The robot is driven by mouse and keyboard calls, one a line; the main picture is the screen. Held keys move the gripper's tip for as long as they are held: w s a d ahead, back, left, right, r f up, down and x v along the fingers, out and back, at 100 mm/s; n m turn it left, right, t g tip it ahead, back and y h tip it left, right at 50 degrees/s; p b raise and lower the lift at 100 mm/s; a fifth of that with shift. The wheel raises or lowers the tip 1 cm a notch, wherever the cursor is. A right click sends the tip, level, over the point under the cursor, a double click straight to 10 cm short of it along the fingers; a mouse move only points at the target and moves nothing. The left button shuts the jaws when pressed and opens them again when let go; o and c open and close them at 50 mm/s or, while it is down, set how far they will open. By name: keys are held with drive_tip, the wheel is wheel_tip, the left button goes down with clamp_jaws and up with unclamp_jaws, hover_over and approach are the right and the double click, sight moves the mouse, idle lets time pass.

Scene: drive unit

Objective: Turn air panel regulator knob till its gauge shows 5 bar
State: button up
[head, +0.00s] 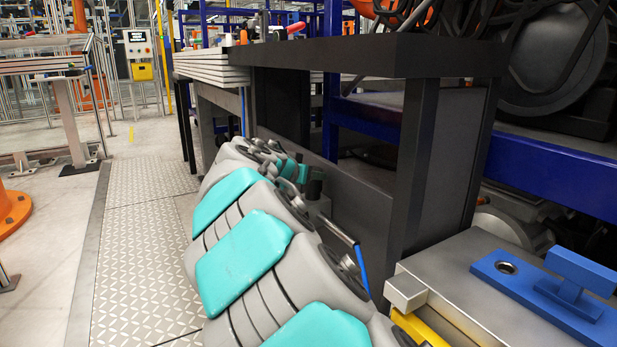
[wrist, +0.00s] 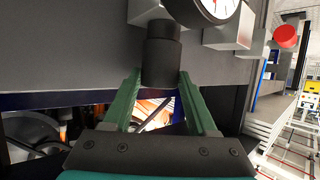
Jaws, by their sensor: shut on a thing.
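The regulator knob (wrist: 162,55) is a dark, ribbed cylinder in the upper middle of the wrist view. My gripper (wrist: 160,80) has its two green fingers on either side of the knob's lower end and is shut on it. The pressure gauge (wrist: 215,10) is a white dial just above and right of the knob. Its top is cut off by the picture's edge, so I cannot read its value. In the head view my gripper (head: 303,172) is small and far off, against the grey panel under the black bench, and the gauge cannot be made out there.
A red button (wrist: 286,36) on a grey block sits right of the gauge. The black bench (head: 390,55) overhangs the panel. A grey block with a blue fixture (head: 550,300) stands at front right. The metal walkway (head: 150,240) on the left is clear.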

drive_tip(key=o, duration=1.4)
drive_tip(key=shift+c, duration=0.2)
drive_tip(key=v, duration=0.7)
drive_tip(key=shift+s+r, duration=0.15)
drive_tip(key=shift+s, duration=0.2)
drive_tip(key=shift+a, duration=0.1)
